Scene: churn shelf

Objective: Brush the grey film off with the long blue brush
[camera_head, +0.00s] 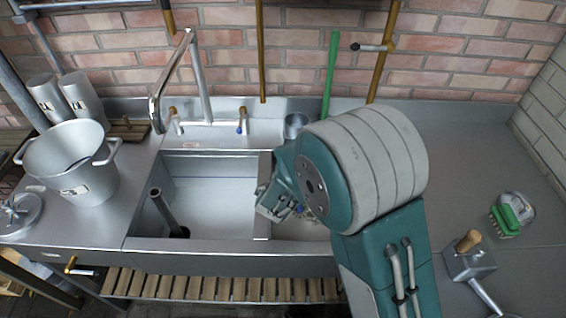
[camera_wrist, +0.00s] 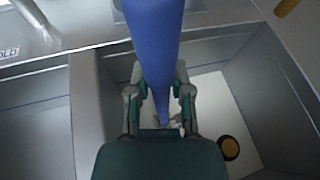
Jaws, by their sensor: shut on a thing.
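My gripper (camera_wrist: 160,105) is shut on the long blue brush (camera_wrist: 152,45), whose thick blue handle runs down the middle of the wrist view between the fingers. The brush's lower end is hidden behind my gripper. In the head view my gripper (camera_head: 277,200) reaches down into the right basin (camera_head: 300,230), with a small bit of blue showing beside it. A small greyish speckled patch (camera_wrist: 173,117) shows on the pale basin floor between the fingers; I cannot tell if it is the grey film. My arm hides much of this basin.
The left basin (camera_head: 215,185) holds a dark upright pipe (camera_head: 165,208). A tall tap (camera_head: 185,75) stands behind it. A metal pot (camera_head: 75,165) is at left. A green brush (camera_head: 507,218) and a wooden-handled metal tool (camera_head: 468,258) lie on the right counter. A green pole (camera_head: 331,75) leans behind.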

